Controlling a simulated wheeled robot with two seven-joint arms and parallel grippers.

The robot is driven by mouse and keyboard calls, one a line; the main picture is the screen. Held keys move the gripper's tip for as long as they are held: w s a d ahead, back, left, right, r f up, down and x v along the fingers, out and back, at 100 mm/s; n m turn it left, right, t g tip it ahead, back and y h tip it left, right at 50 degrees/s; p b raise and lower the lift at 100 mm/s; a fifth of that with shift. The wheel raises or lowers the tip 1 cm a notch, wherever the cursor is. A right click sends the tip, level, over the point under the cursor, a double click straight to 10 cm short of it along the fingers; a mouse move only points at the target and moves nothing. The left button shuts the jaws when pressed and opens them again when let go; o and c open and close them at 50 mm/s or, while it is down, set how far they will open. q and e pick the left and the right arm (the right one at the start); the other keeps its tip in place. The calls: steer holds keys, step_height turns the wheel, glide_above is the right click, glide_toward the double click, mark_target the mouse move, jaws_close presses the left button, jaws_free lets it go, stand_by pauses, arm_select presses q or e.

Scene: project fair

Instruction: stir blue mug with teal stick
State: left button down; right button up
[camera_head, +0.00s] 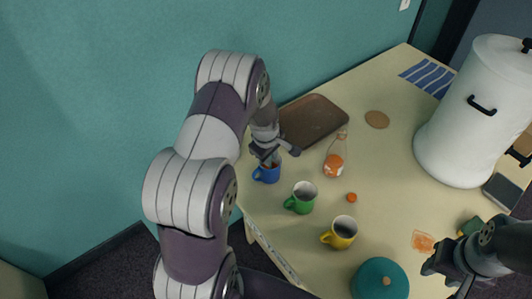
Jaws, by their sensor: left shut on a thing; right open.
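The blue mug (264,175) stands upright near the table's left edge, close to the brown tray. My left gripper (267,158) is directly over the mug, pointing down at its mouth. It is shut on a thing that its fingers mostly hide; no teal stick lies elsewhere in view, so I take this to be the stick. I cannot tell how deep it reaches into the mug. My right gripper (447,274) is open and empty at the lower right, over the table's near side.
A green mug (301,199) and a yellow mug (340,234) stand nearby. An orange-filled bottle (334,160), brown tray (314,116), cork coaster (377,119), small orange thing (351,197), teal lidded pot (376,282) and large white urn (462,125) are also on the table (388,174).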

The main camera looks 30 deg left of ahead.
arm_select(q)
steer(key=shift+w+a+f, duration=0.1)
steer(key=shift+w+a, duration=0.1)
steer(key=shift+w, duration=0.05)
steer(key=shift+a, duration=0.35)
arm_select(e)
steer(key=shift+w+a+f, duration=0.1)
steer(key=shift+a, duration=0.1)
arm_select(q)
steer(key=p+v, duration=0.7)
steer(key=v, duration=0.2)
arm_select(e)
step_height(320, 180, up, 7)
steer(key=shift+r, duration=0.2)
arm_select(q)
steer(key=shift+w+p, duration=0.1)
steer(key=shift+p, duration=0.2)
arm_select(e)
steer(key=shift+r, duration=0.1)
